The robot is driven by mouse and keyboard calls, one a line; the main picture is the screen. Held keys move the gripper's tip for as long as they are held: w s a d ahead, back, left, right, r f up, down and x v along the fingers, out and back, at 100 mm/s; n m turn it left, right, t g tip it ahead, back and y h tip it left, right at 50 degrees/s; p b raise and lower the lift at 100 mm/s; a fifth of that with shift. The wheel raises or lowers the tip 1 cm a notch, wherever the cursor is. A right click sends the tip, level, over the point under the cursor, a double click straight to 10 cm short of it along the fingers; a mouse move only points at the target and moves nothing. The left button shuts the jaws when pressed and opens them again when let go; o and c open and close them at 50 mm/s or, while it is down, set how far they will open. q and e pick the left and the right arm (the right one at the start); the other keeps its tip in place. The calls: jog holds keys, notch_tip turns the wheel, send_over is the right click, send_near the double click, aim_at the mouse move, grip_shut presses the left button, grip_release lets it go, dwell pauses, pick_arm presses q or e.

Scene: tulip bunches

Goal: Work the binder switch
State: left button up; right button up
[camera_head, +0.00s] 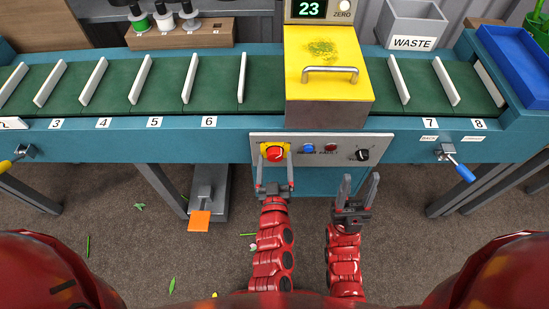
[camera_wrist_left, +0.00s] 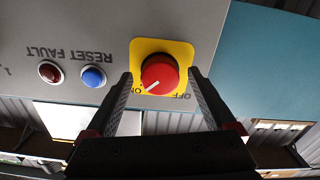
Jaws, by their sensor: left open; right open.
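The binder switch is a red round knob (camera_head: 275,153) on a yellow plate, at the left end of a grey panel (camera_head: 325,141) on the conveyor's front. In the left wrist view the knob (camera_wrist_left: 159,73) has a white pointer line slanting down-left toward a partly hidden label on the left; "OFF" is printed on the right. My left gripper (camera_head: 275,166) is open, its fingers on either side of the knob; I cannot tell whether they touch it. My right gripper (camera_head: 360,186) is open and empty, below the panel's right part.
A blue button (camera_head: 308,148), a dark red lamp and a black knob (camera_head: 362,155) share the panel. A yellow-topped box (camera_head: 328,62) with a handle stands over the green belt above. An orange pedal (camera_head: 199,220) is near the floor at left.

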pick_arm(q)
jog(key=c, duration=1.4)
jog(key=shift+n, duration=0.3)
jog(key=n+b, duration=0.1)
jog(key=n, duration=0.3)
jog(key=n+b, duration=0.1)
jog(key=n, duration=0.3)
jog(key=shift+b, duration=0.4)
jog(key=n+b, duration=0.2)
jog(key=n, duration=0.2)
jog(key=shift+n, duration=0.3)
jog(key=n+b, duration=0.2)
jog(key=n, duration=0.2)
jog(key=shift+n+b, duration=0.3)
jog(key=shift+b, duration=0.1)
